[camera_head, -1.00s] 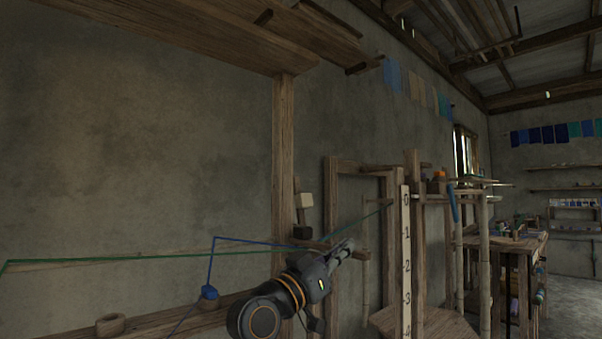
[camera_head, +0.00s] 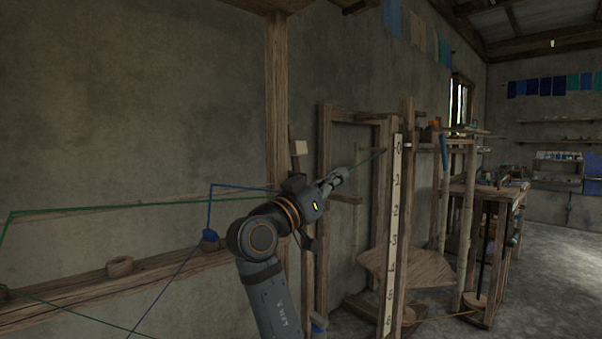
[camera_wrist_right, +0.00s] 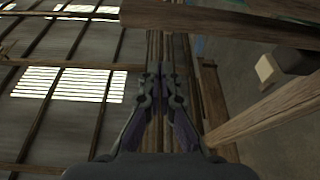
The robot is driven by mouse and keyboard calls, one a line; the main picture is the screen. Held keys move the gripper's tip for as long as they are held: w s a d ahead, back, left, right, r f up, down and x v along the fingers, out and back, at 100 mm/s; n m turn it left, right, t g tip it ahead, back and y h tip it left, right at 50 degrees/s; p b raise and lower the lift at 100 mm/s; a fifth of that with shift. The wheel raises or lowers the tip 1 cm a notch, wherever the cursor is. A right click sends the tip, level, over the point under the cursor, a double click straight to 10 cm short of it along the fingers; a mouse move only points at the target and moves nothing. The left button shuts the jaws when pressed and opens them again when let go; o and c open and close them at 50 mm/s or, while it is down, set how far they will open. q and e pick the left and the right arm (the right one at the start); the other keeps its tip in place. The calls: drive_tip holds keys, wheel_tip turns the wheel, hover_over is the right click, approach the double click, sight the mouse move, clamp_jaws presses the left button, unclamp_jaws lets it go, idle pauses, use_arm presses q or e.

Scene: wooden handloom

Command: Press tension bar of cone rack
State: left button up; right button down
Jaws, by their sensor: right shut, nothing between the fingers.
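My right gripper (camera_head: 343,171) is shut and empty, raised in front of the wall and post. In the right wrist view its fingers (camera_wrist_right: 165,75) meet and point at the roof. The cone rack's wooden rail (camera_head: 165,268) runs along the wall at the lower left. A blue yarn cone (camera_head: 209,236) and a wooden ring (camera_head: 120,266) sit on it. Blue and green threads run from there towards my arm. A short wooden bar (camera_head: 345,198) shows just below my fingers; I cannot tell whether it is the tension bar. My left gripper is out of view.
A pale block (camera_head: 299,148) sits by the upright post (camera_head: 277,95), close left of my gripper. It also shows in the wrist view (camera_wrist_right: 266,70). A numbered post (camera_head: 393,235) and wooden frames stand to the right. Floor (camera_head: 545,275) is clear at far right.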

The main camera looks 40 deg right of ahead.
drive_tip(key=v, duration=1)
drive_tip(key=shift+r, duration=0.1)
